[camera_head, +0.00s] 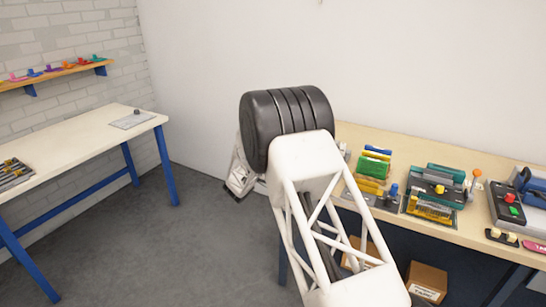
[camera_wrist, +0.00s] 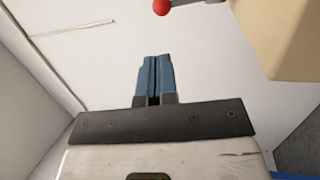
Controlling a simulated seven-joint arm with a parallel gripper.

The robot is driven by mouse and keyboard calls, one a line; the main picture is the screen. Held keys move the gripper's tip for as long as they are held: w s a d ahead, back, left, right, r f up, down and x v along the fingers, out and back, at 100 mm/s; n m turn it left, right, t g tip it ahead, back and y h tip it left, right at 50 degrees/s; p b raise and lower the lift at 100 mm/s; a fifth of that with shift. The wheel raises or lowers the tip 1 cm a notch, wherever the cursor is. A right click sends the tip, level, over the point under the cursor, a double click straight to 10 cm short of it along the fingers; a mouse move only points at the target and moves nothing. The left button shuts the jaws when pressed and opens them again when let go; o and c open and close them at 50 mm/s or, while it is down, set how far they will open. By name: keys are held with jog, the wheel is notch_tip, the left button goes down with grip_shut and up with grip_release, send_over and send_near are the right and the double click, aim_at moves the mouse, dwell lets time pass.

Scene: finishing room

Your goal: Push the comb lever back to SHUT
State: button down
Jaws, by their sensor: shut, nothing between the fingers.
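A teal and yellow bench machine (camera_head: 436,188) stands on the right-hand bench. A lever with an orange knob (camera_head: 477,173) stands up at its right end. I cannot read any SHUT mark, and cannot tell for sure that this is the comb lever. In the wrist view a red ball on a thin grey rod (camera_wrist: 161,7) shows at the top edge, ahead of the fingers; what it belongs to is cut off. My gripper (camera_wrist: 153,60) is shut and empty, its two blue fingers together, apart from the ball. In the head view my arm hides the fingers.
The right-hand bench (camera_head: 380,142) also bears coloured combs (camera_head: 374,165) and a grey machine with red and green buttons (camera_head: 507,205). Cardboard boxes (camera_head: 427,281) sit below. Another table (camera_head: 75,138) stands at left, with open floor between.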

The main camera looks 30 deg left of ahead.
jog(key=x, duration=1.3)
jog(key=shift+w+d, duration=0.1)
dwell(0.3)
